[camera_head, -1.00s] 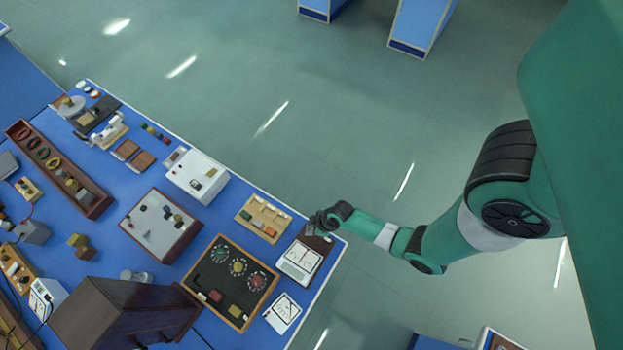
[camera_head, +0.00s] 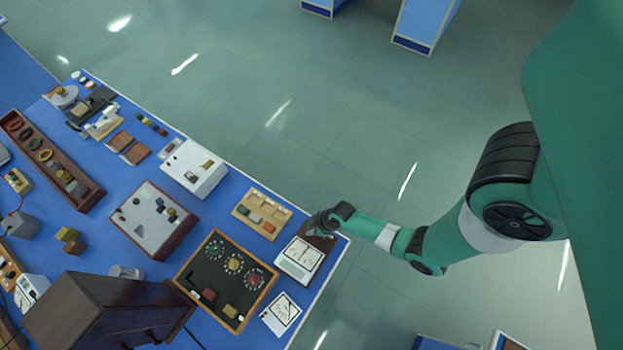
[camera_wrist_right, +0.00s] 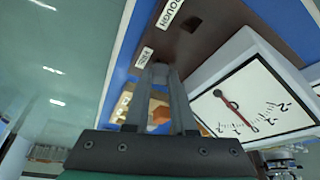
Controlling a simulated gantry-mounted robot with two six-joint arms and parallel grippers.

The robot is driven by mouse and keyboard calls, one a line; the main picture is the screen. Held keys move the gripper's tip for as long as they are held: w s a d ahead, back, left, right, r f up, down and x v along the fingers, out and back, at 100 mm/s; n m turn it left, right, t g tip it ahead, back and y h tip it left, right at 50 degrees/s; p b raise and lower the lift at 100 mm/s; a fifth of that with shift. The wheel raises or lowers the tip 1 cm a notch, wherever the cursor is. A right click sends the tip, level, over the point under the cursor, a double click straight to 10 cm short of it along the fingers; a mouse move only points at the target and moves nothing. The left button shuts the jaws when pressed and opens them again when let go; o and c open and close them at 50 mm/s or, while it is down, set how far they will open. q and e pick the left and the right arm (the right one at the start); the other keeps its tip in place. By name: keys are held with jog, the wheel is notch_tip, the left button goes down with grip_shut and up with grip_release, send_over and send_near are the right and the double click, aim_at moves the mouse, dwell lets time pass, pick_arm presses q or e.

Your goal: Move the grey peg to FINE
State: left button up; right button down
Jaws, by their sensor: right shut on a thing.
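A brown board (camera_wrist_right: 215,22) carries two white labels, ROUGH (camera_wrist_right: 169,14) and FINE (camera_wrist_right: 144,57), with a dark square hole (camera_wrist_right: 191,25) beside ROUGH. My right gripper (camera_wrist_right: 160,72) is shut at the FINE end of the board, and it also shows in the head view (camera_head: 320,224) over the table's right corner. The grey peg (camera_wrist_right: 160,68) is between its fingertips, mostly hidden by them. I cannot tell whether the peg is in a hole or just above the board. My left gripper is not in view.
A white meter (camera_wrist_right: 257,99) stands right beside the board and close to my fingers. A wooden tray with coloured blocks (camera_head: 262,211) lies to the left in the head view. Open floor lies beyond the table edge.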

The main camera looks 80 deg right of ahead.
jog(key=c, duration=0.7)
grip_release()
jog(key=shift+o, duration=0.2)
jog(key=p+v, duration=0.7)
jog(key=v, duration=0.4)
jog(key=shift+r+p, duration=0.25)
jog(key=shift+p, duration=0.05)
